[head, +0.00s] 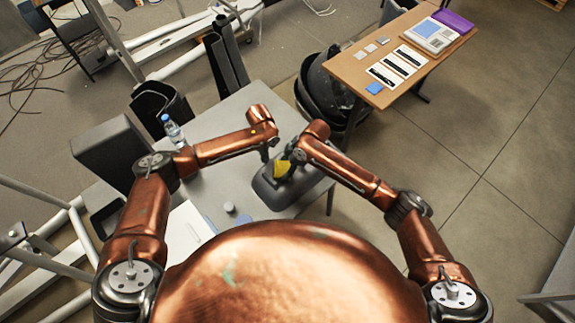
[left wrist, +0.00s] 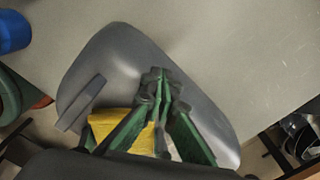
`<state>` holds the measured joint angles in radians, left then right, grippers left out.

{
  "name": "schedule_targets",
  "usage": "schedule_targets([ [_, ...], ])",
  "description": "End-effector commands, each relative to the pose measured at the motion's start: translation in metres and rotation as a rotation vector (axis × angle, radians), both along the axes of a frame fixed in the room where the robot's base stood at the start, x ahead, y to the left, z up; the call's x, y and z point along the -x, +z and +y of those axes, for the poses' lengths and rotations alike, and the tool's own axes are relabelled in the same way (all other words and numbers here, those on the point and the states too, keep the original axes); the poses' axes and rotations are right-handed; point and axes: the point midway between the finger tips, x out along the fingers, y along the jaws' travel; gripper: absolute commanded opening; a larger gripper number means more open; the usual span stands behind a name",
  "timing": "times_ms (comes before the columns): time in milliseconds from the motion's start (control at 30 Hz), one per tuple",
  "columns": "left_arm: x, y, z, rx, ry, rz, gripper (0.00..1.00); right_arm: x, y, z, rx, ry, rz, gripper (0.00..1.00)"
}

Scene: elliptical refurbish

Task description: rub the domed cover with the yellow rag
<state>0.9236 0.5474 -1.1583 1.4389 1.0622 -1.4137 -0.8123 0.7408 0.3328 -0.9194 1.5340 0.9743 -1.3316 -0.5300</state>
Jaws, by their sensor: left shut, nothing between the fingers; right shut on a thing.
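The domed cover (head: 300,188) is a smooth grey rounded shell lying on the grey table; it fills the middle of the left wrist view (left wrist: 110,65). The yellow rag (head: 281,169) is over the cover, below my right gripper (head: 287,158), which is shut on it. In the left wrist view the rag (left wrist: 108,122) shows beside my left gripper's green fingers. My left gripper (head: 267,156) is shut and empty, with its fingertips (left wrist: 158,78) over the cover. Whether the rag or the fingertips touch the cover is unclear. Part of the cover is hidden by my grippers.
A wooden table (head: 350,70) stands farther right.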

Motion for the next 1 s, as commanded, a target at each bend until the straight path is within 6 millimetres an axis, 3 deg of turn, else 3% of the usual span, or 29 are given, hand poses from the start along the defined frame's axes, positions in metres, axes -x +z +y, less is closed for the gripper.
schedule_targets([
  [1000, 0.000, 0.000, 0.000, 0.000, 0.000, 0.000, 0.00, -0.047, 0.000, -0.047, 0.003, -0.003, -0.001, 0.41],
])
